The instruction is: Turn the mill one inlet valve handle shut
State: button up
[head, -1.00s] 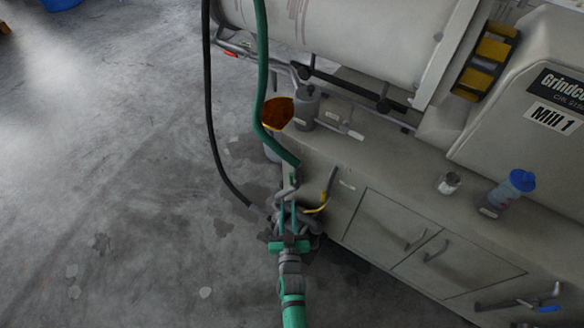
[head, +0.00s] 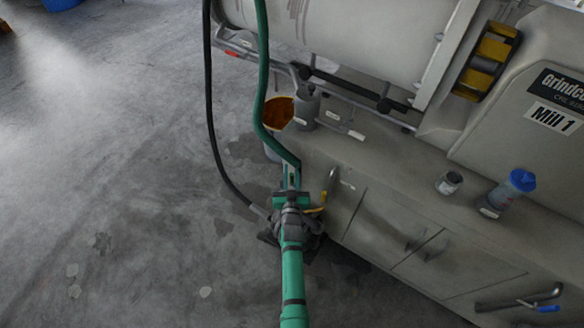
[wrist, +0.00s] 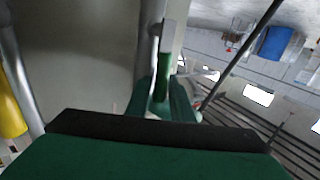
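My gripper (head: 291,182) is at the left end of the Mill 1 cabinet, just below the lower end of the green hose. In the wrist view my gripper (wrist: 163,88) has its two green fingers apart, one on each side of a narrow green grip (wrist: 162,68) that looks like the inlet valve handle. A pale flat bar continues above this grip. I cannot tell whether the fingers touch it. The valve body is mostly hidden behind my gripper in the head view. A yellow lever (head: 321,203) is just right of my wrist.
The green hose (head: 259,90) and a black hose (head: 211,130) hang close to my arm. An orange-filled bucket (head: 277,113) stands behind. A blue-capped bottle (head: 508,193) and a small jar (head: 449,183) stand on the cabinet top (head: 395,165). Floor at left is open.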

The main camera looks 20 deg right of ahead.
jog(key=shift+x, duration=1.1)
jog(key=shift+c, duration=0.7)
grip_shut()
